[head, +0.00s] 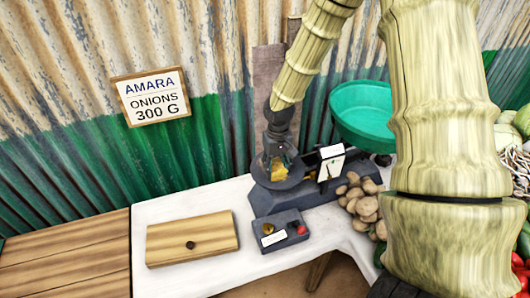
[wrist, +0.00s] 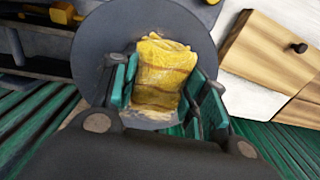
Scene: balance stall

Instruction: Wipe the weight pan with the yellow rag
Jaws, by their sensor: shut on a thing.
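The yellow rag (wrist: 165,70) is bunched between the fingers of my gripper (wrist: 165,92) in the wrist view. In the head view the rag (head: 278,162) shows as a small yellow patch below my gripper (head: 277,150). The weight pan (wrist: 105,35) is a round dark grey plate under the rag; it also shows in the head view (head: 290,181) on the left side of the scale. The rag is over the pan and seems to touch it, with a paler patch by its lower edge. My fingers hide part of the pan.
The scale base (head: 325,196) is dark. A green bowl (head: 362,115) sits on its right side, with potatoes (head: 362,200) below. A dark tray (head: 281,232) with small weights and a wooden box (head: 192,238) stand in front on the white table (head: 150,280). A sign (head: 151,97) hangs behind.

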